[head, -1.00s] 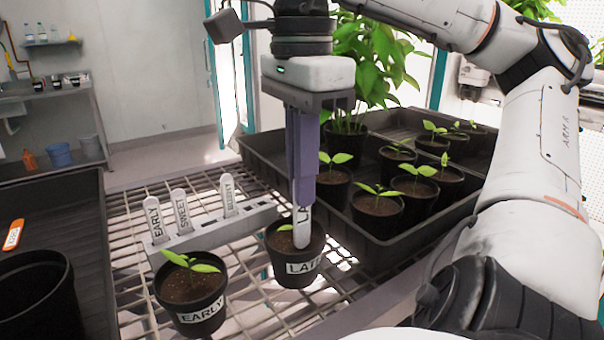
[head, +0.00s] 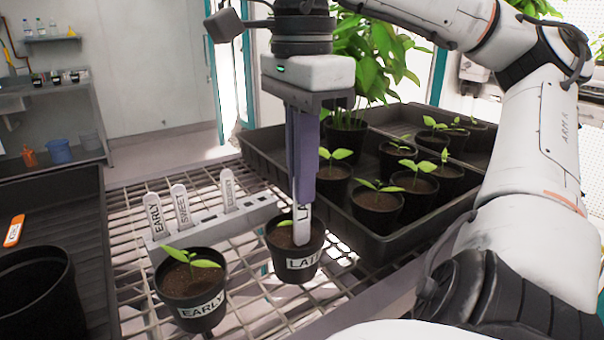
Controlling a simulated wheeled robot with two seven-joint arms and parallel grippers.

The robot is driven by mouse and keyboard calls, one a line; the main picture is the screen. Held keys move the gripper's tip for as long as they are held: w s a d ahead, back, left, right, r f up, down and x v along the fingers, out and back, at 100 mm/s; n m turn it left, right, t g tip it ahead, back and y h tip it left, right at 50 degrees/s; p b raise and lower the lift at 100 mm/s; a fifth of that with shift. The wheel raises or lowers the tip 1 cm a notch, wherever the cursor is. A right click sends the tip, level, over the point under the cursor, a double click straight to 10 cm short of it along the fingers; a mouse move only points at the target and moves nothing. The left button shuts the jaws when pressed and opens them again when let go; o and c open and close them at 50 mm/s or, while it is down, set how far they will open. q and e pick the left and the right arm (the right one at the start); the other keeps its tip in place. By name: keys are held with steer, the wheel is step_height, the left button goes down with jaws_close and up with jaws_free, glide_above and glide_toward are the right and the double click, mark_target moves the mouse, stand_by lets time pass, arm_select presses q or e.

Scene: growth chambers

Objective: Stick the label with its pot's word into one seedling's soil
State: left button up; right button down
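My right gripper (head: 303,195) points down over the pot marked LATE (head: 296,262) and is shut on a white label (head: 302,228), whose visible letters start with "LA". The label is upright, with its lower end at the soil of that pot; whether the tip is in the soil I cannot tell. The seedling (head: 284,222) there is partly hidden behind the gripper. A second pot marked EARLY (head: 192,292) with a seedling (head: 190,257) stands to the left. A grey rack (head: 215,225) behind holds labels EARLY (head: 154,214), SWEET (head: 181,208) and another (head: 228,190). My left gripper is not in view.
A black tray (head: 400,245) with several potted seedlings stands at the right, near the gripper. A dark tray (head: 85,215) at the left holds an empty black pot (head: 38,295) and an orange-ended label (head: 14,230). Wire mesh (head: 128,290) lies between.

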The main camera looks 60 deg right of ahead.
steer(key=shift+f+b, duration=1.05)
steer(key=shift+f, duration=0.7)
stand_by(0.8)
steer(key=c, duration=1.9)
jaws_free()
